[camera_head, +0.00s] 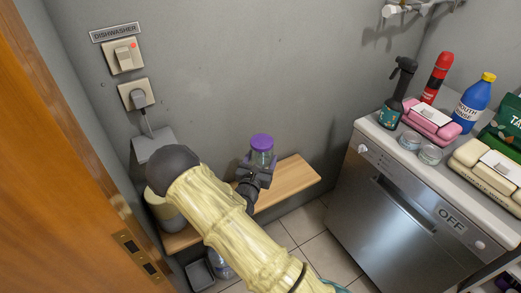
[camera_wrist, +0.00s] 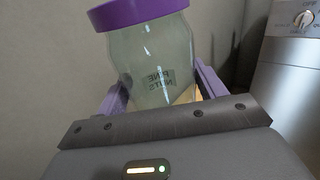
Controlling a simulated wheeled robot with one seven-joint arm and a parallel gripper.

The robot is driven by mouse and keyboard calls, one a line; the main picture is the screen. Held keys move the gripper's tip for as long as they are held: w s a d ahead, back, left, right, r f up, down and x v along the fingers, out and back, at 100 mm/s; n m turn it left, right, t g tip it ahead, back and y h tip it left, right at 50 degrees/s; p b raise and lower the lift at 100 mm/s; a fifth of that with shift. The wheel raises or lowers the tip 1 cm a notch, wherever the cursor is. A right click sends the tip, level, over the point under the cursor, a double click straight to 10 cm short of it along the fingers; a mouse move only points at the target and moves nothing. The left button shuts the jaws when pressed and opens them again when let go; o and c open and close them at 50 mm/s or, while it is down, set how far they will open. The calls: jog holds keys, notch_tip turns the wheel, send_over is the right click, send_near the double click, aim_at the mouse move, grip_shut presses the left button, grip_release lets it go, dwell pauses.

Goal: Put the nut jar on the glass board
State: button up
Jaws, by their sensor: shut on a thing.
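The nut jar (camera_head: 262,156) is clear glass with a purple lid. In the head view it is upright above or on the wooden shelf; I cannot tell whether its base touches. My gripper (camera_head: 258,168) is shut on it. In the wrist view the jar (camera_wrist: 150,60) stands between my two purple fingers (camera_wrist: 160,88), with a "PINE NUTS" label facing the camera and its lower part hidden by the gripper body. I cannot make out a glass board for certain in either view.
The wooden shelf (camera_head: 292,181) runs along the wall, with clear room at its right. A container (camera_head: 165,208) is at its left, partly behind my arm. The dishwasher (camera_head: 400,210) at right carries bottles, small jars and packs. An orange door (camera_head: 60,190) is at left.

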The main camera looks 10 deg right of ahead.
jog(key=s+r+n+y+p, duration=0.2)
jog(key=r+p, duration=0.4)
jog(key=p, duration=0.4)
jog(key=s+r+n+t+y+p, duration=0.1)
jog(key=s+r+y+p, duration=0.3)
jog(key=p, duration=0.7)
jog(key=s+r+n+t+y+p, duration=0.1)
jog(key=s+r+p, duration=0.4)
jog(key=p, duration=0.5)
notch_tip(320, 180, up, 3)
jog(key=shift+s+d+f+n+y, duration=0.25)
jog(key=shift+s+n+y, duration=0.15)
jog(key=shift+n+y, duration=0.5)
